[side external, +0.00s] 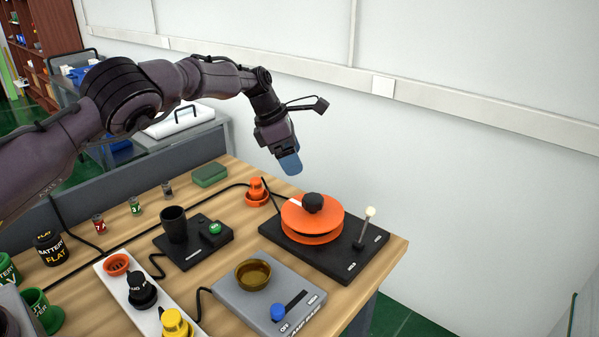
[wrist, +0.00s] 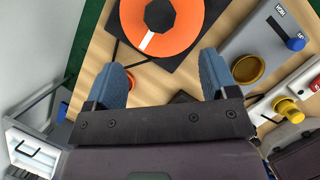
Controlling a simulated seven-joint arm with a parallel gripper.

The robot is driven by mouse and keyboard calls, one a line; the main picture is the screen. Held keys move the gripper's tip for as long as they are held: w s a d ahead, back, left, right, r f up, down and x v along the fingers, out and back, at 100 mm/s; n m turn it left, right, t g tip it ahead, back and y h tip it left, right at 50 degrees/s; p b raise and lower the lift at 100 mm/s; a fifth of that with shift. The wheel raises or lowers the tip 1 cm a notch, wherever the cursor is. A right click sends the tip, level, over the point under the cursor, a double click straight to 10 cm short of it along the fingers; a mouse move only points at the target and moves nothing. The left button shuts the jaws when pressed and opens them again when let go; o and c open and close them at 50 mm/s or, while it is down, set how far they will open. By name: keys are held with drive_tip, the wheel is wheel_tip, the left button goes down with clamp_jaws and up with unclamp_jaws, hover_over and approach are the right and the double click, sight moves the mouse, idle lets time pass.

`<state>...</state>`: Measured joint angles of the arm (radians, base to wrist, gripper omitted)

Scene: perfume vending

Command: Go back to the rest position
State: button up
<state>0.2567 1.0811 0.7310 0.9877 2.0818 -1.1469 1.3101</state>
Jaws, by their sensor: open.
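My gripper (side external: 290,163) hangs above the back part of the wooden table, behind and above the orange disc device. Its two blue fingers are apart with nothing between them; they also show in the wrist view (wrist: 164,82). The orange disc (side external: 325,220) with a black knob sits on a black base (side external: 342,267) at the table's right end, and it shows at the top of the wrist view (wrist: 184,38). My gripper does not touch anything.
A grey box with a blue slider (side external: 278,312) carries a brown bowl (side external: 253,275). A white-tipped lever (side external: 366,225) rises beside the disc.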

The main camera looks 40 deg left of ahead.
drive_tip(key=shift+s+a+r, duration=0.15)
drive_tip(key=shift+r, duration=0.25)
